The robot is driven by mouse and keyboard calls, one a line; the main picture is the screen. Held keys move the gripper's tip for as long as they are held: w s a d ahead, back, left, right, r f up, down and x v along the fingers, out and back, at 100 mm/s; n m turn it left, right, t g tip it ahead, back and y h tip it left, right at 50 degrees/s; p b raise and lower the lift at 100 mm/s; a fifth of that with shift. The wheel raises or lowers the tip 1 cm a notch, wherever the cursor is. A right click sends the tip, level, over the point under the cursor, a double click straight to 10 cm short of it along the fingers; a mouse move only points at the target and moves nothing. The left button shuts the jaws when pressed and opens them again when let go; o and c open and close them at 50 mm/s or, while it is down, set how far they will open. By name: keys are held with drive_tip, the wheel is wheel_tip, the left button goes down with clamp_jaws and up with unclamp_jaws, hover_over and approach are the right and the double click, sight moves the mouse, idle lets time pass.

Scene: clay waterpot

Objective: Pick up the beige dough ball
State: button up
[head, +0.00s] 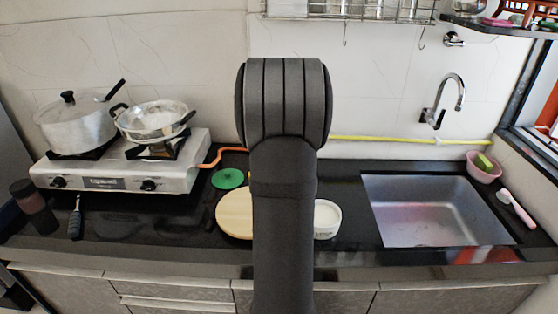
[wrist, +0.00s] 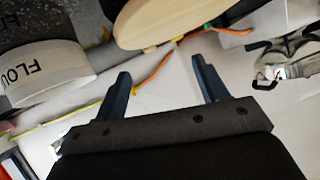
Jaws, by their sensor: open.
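I cannot make out the beige dough ball in either view; my arm hides the middle of the counter in the head view. A round wooden board (head: 233,213) lies on the dark counter, partly behind my arm. It also shows at the top of the wrist view (wrist: 165,18). A white round container (head: 328,219) stands to the right of my arm; in the wrist view it bears the letters "FLOU" (wrist: 50,75). My gripper (wrist: 160,67) is open with nothing visible between its fingers. In the head view the gripper is hidden behind my arm.
A gas stove (head: 120,177) with a lidded pot (head: 75,122) and a pan (head: 155,121) stands at the left. A green disc (head: 227,179) lies behind the board. A sink (head: 430,205) is at the right. An orange hose (head: 212,158) runs from the stove along the wall.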

drive_tip(key=w+g, duration=0.1)
drive_tip(key=w, duration=0.4)
drive_tip(key=w+m+g+h, duration=0.1)
drive_tip(key=w, duration=0.5)
drive_tip(key=w+a+m+g+h, duration=0.1)
drive_tip(key=w, duration=0.4)
drive_tip(key=shift+w+a+f+g, duration=0.1)
drive_tip(key=shift+w+g, duration=0.1)
drive_tip(key=shift+g, duration=0.1)
drive_tip(key=w+a+r+m+g+h, duration=0.2)
drive_tip(key=w+r+m+g+h, duration=0.15)
drive_tip(key=w+r, duration=0.6)
drive_tip(key=shift+m+g+y, duration=0.25)
drive_tip(key=shift+m+g, duration=0.1)
drive_tip(key=shift+g, duration=0.1)
drive_tip(key=x, duration=1.7)
drive_tip(key=shift+d+f, duration=0.25)
drive_tip(key=shift+f, duration=0.05)
drive_tip(key=c, duration=1.1)
